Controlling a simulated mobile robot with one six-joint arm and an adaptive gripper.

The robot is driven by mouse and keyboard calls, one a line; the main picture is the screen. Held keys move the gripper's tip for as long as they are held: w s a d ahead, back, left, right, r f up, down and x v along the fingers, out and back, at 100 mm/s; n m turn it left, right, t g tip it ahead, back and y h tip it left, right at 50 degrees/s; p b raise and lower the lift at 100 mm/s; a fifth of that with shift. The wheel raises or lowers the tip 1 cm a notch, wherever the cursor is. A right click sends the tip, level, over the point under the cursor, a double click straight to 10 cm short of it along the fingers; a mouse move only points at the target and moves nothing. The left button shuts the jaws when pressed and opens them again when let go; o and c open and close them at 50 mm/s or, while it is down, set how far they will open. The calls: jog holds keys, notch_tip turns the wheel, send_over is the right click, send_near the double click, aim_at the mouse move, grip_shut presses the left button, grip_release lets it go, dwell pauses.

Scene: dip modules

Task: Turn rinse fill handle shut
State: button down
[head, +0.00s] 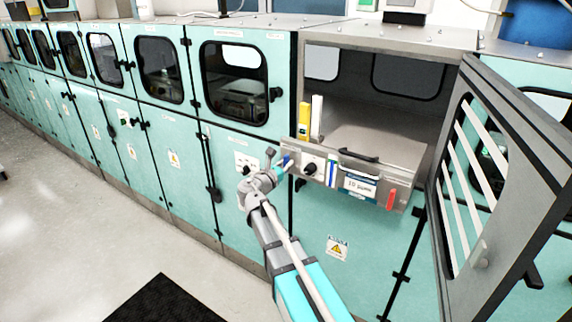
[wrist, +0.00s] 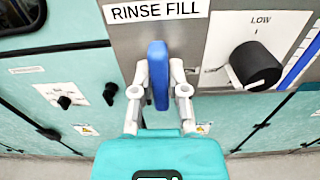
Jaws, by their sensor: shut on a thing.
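The rinse fill handle is a blue lever (wrist: 158,72) below the "RINSE FILL" label (wrist: 160,11) in the wrist view. It points roughly straight down the picture, towards my gripper. My gripper (wrist: 160,78) has one finger on each side of the lever and is shut on it. In the head view the blue handle (head: 288,158) shows small at the left end of the steel front panel (head: 300,148), with my gripper (head: 281,168) at it. The fingertips are too small there to make out.
A black knob (wrist: 256,66) marked "LOW" sits right of the handle. An open door (head: 490,180) with a slatted window stands at the right of the open bay. A red handle (head: 391,199) is at the panel's right end.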

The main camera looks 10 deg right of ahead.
jog(key=c, duration=0.6)
grip_release()
jog(key=shift+c, duration=0.2)
jog(key=shift+s, duration=0.1)
jog(key=v, duration=1.2)
jog(key=shift+d, duration=0.1)
